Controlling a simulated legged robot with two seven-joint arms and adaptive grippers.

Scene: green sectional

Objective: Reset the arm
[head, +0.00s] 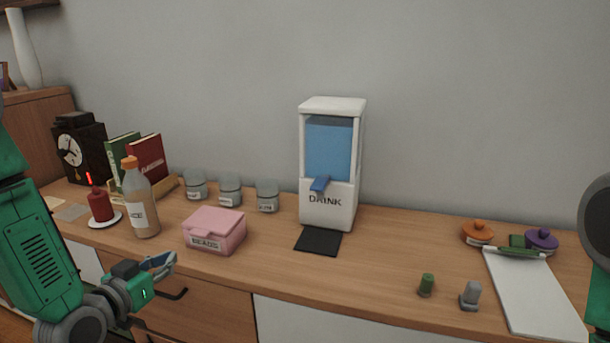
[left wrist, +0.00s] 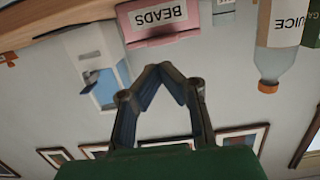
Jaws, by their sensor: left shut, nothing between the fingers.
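My left gripper (head: 163,262) is in front of the wooden counter's front edge, below the pink box labelled BEADS. Its fingers are shut with nothing between them. In the left wrist view the shut fingertips (left wrist: 160,70) meet in a point, and the view is upside down. The pink BEADS box (head: 213,232) sits closed on the counter and also shows in the left wrist view (left wrist: 157,25), apart from the fingers. My left arm comes in from the left. A dark rounded part of mine is at the right edge; my right gripper is not in view.
The wooden counter (head: 385,262) holds a juice bottle (head: 141,205), a red candle (head: 101,206), several glass jars (head: 229,190), and a drink dispenser (head: 331,165). A white clipboard (head: 535,290) lies at the right. Drawer handles (head: 172,294) stick out near my left gripper.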

